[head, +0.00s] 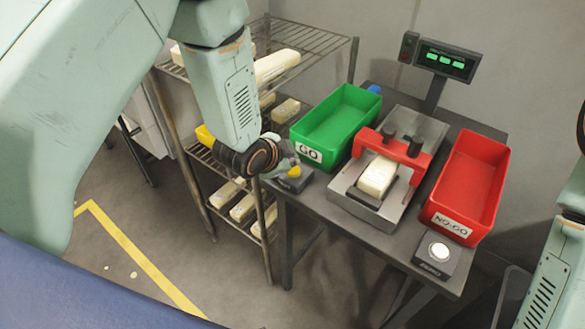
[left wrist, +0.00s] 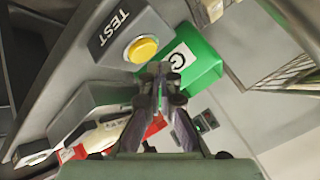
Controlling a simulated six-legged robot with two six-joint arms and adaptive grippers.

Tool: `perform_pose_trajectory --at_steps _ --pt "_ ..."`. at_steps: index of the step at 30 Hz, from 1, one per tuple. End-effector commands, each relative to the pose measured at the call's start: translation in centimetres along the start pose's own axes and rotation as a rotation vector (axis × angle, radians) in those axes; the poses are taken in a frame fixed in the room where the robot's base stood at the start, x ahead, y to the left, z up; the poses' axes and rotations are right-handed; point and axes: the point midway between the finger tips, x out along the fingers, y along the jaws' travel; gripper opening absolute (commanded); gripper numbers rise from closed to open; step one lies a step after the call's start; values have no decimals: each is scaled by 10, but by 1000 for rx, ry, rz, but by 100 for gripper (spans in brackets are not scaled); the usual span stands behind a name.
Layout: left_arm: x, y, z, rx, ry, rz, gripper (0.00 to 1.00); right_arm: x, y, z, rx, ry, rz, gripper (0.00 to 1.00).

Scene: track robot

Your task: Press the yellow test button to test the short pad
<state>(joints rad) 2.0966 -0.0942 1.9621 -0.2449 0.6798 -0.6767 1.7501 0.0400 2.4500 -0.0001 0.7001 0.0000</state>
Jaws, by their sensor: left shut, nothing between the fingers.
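The yellow test button (left wrist: 143,50) sits on a grey box marked TEST in the left wrist view. In the head view the button (head: 294,171) shows at the table's left front corner, partly covered by my gripper. My left gripper (head: 284,164) is shut and empty, its tips close to the button; in the left wrist view the fingertips (left wrist: 160,68) appear just beside it. I cannot tell whether they touch. The short pad (head: 377,177), a cream block, lies in the metal test fixture (head: 346,181) under a red clamp bar (head: 394,148). My right gripper is out of view.
A green GO bin (head: 357,105) stands behind the button and a red NO-GO bin (head: 488,160) right of the fixture. A white button (head: 439,251) is at the front right. A display (head: 446,60) stands behind. A wire rack (head: 300,40) with several cream blocks is left.

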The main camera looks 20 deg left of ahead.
Motion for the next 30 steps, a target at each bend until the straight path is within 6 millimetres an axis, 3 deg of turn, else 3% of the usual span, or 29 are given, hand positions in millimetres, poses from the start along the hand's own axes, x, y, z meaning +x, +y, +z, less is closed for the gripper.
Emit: perform_pose_trajectory --at_steps 30 --pt "8 7 5 0 0 0 0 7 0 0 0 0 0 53"
